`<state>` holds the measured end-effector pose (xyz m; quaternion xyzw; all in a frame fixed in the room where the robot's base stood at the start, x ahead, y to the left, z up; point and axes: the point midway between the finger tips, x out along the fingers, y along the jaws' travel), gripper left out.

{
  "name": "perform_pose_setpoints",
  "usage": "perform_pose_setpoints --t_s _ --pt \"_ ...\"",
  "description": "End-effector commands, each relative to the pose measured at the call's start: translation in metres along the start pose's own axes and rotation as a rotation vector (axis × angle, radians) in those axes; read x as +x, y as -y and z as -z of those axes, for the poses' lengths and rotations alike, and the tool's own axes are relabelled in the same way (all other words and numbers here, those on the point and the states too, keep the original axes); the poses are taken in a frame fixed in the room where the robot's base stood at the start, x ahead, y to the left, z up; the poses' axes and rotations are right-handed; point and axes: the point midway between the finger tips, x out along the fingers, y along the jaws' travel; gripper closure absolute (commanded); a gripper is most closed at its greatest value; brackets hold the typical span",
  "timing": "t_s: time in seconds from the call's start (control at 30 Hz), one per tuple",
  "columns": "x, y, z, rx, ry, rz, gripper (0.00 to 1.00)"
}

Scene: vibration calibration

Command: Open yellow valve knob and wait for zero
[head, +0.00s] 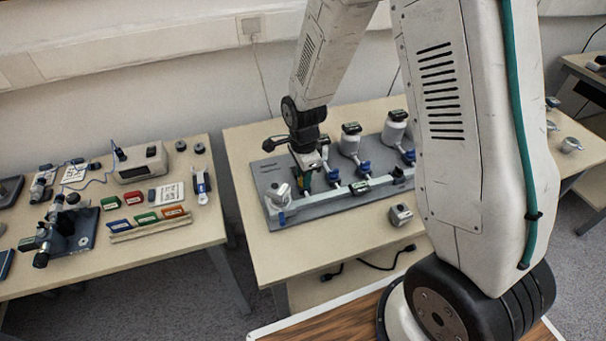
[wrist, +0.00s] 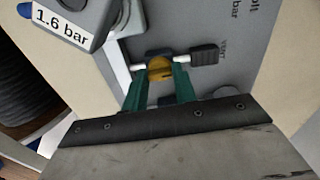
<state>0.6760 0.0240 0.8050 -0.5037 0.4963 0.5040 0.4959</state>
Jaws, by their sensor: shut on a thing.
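The yellow valve knob (wrist: 160,68) sits between the two green fingers of my gripper (wrist: 160,82) in the wrist view. The fingers are shut on it from both sides. A dark lever or cap labelled VENT (wrist: 205,55) is just right of the knob on the white pipe. A gauge block reading 1.6 bar (wrist: 66,24) is at upper left. In the head view my gripper (head: 306,176) reaches down at the left part of the grey panel (head: 300,213); the yellow knob is hidden there.
White canisters (head: 351,138) and blue valve handles (head: 363,167) stand along the panel to the right. The left table (head: 150,250) holds instruments and coloured blocks.

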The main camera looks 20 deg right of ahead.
Motion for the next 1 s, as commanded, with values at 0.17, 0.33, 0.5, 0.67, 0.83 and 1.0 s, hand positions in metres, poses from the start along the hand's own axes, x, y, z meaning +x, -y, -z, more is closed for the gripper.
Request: perform_pose_setpoints --t_s 0.17,0.33,0.5,0.67,0.83,1.0 --pt "-0.0007 0.0010 -0.0002 0.046 0.000 0.003 0.95" --pt "-0.0007 0.0011 -0.0002 0.064 0.000 0.003 0.95" --pt "-0.0007 0.0011 -0.0002 0.066 0.001 0.003 0.95" --pt "-0.0008 0.0012 -0.0002 0.066 0.001 0.003 0.95" --pt "-0.0006 0.0009 -0.0001 0.065 0.000 0.002 0.51" --pt "-0.0003 0.0005 0.0000 0.065 0.000 0.001 0.51"
